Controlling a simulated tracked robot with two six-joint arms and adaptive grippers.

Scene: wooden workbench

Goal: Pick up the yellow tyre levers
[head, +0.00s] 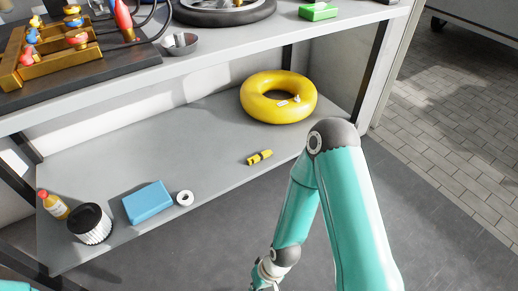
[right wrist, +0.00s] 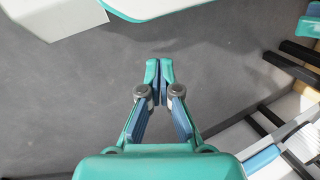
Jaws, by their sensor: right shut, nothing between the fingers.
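The yellow tyre levers (head: 260,157) lie as a small yellow bundle with a dark band on the grey lower shelf (head: 150,160), near its front edge, in the head view. My right arm hangs in front of the shelf, to the right of and below the levers in the picture; its gripper is cut off by the bottom edge there. In the right wrist view my right gripper (right wrist: 160,72) is shut and empty, over bare grey floor, apart from the levers. My left gripper is not in view.
A yellow ring (head: 278,97) lies behind the levers. A blue box (head: 148,203), a white roll (head: 184,198), a black-and-white cylinder (head: 90,224) and a bottle (head: 54,205) stand left. The upper shelf (head: 225,56) overhangs. The shelf around the levers is clear.

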